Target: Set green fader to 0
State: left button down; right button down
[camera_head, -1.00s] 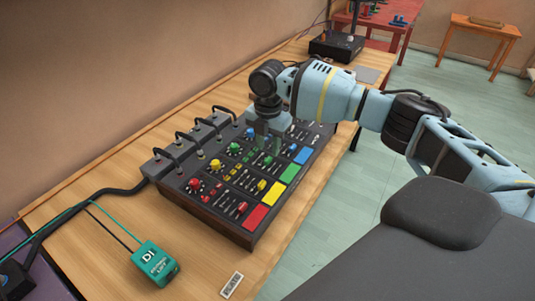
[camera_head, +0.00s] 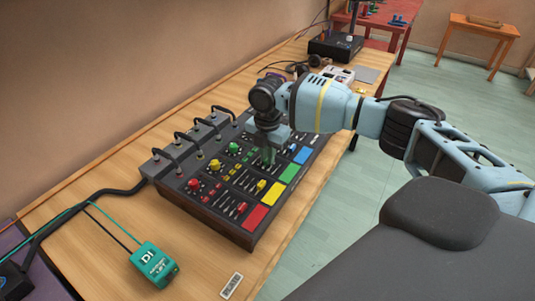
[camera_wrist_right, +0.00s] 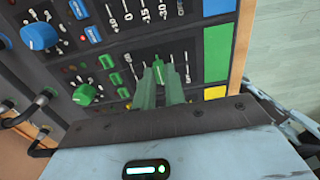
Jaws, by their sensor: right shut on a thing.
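The black mixer (camera_head: 205,199) lies on the wooden table, with rows of red, yellow, green and blue knobs, faders and pads. My right gripper (camera_head: 268,158) points down at the green row in the head view. In the right wrist view, its two greenish fingers (camera_wrist_right: 160,78) are shut on the green fader's cap (camera_wrist_right: 158,69), which mostly hides between their tips. The green pad (camera_wrist_right: 217,53) lies right of the fingers, and a large green knob (camera_wrist_right: 85,95) lies left. The fader's exact scale position is not readable. My left gripper is not in view.
Several black cables arch over the mixer's back edge (camera_head: 185,137). A teal DI box (camera_head: 155,264) and a small barcode label (camera_head: 231,286) lie at the table's front. A black device (camera_head: 336,46) stands at the far end.

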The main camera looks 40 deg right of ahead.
jog(key=shift+w+a, duration=0.35)
jog(key=shift+w, duration=0.5)
jog(key=c, duration=1.5)
grip_release()
jog(key=shift+o, duration=0.2)
jog(key=shift+r, duration=0.1)
